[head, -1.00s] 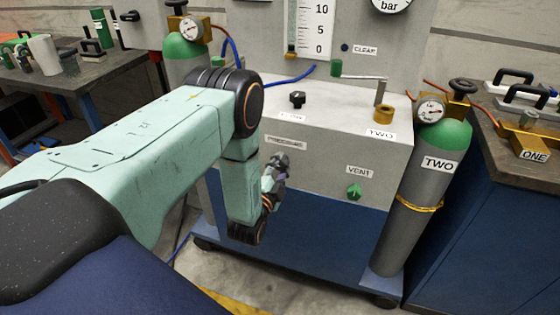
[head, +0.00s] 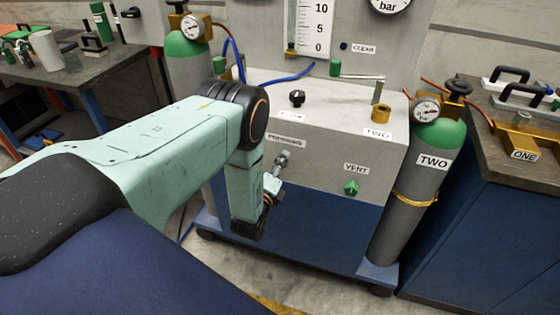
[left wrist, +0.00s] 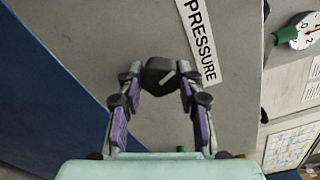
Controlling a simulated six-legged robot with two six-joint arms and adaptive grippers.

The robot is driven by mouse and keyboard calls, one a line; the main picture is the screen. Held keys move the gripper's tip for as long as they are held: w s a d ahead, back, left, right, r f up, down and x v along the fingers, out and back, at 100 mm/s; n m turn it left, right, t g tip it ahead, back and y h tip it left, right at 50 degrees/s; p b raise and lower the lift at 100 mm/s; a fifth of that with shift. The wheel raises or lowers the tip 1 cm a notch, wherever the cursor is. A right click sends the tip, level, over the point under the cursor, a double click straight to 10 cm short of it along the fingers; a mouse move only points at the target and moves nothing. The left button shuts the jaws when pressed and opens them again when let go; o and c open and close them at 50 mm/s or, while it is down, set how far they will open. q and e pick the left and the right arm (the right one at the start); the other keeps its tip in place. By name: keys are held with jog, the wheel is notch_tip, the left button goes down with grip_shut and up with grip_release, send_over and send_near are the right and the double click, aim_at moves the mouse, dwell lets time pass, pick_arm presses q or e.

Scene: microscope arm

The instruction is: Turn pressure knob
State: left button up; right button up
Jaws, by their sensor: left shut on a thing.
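My right gripper is not in view.
The green VENT knob (head: 351,187) is to the right on the same panel. A black knob (head: 297,97) and a brass fitting (head: 381,116) stand on the cabinet top. Gas cylinder TWO (head: 409,205) stands at the right side.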

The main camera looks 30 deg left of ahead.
pick_arm(q)
jog(key=shift+m, duration=0.7)
jog(key=o, duration=1.2)
jog(key=shift+s, duration=0.1)
jog(key=v, duration=1.1)
jog(key=shift+s, duration=0.4)
